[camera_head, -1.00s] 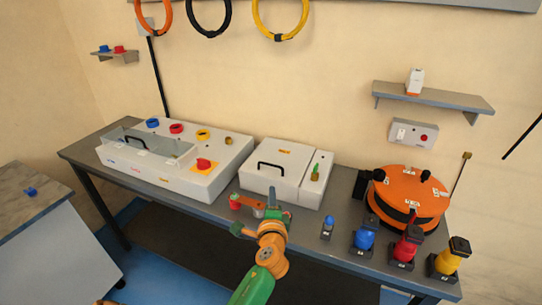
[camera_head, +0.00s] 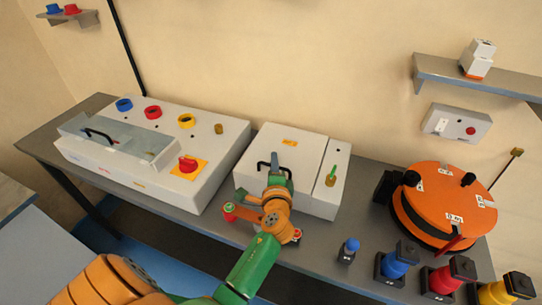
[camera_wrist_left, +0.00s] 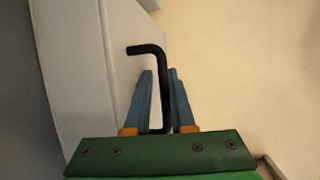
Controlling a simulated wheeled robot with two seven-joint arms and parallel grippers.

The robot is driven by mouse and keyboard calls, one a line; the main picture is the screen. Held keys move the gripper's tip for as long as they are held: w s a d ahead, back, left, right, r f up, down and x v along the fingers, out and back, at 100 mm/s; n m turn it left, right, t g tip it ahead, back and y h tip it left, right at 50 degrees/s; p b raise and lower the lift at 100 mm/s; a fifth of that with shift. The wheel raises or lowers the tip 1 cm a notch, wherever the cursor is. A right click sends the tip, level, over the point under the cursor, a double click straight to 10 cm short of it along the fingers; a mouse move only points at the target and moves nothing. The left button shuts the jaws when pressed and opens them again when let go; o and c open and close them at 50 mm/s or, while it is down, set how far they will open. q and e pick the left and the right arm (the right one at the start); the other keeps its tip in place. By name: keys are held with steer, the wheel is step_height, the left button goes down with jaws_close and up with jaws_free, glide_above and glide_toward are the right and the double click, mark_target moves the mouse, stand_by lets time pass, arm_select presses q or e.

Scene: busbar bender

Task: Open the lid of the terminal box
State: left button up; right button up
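The terminal box (camera_head: 262,190) is a white box in the middle of the bench with its lid (camera_head: 300,160) shut. A black bar handle (camera_head: 268,165) stands on the lid; it also shows in the left wrist view (camera_wrist_left: 150,50). My left gripper (camera_head: 276,172) is at the handle, partly hiding it in the head view. In the left wrist view its two blue-grey fingers (camera_wrist_left: 160,85) stand on either side of the handle bar, with a narrow gap visible on the left side. My right gripper is not in view.
Left of the box stands a larger white unit (camera_head: 215,160) with a clear cover, rings and a red knob. A red-and-orange part (camera_head: 230,212) lies by the box's front. At right are an orange round device (camera_head: 440,200) and several coloured bottle-like parts.

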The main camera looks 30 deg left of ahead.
arm_select(q)
steer(key=shift+s+d+r, duration=0.45)
steer(key=shift+s+d, duration=0.3)
jaws_close()
steer(key=shift+r, duration=0.1)
stand_by(0.6)
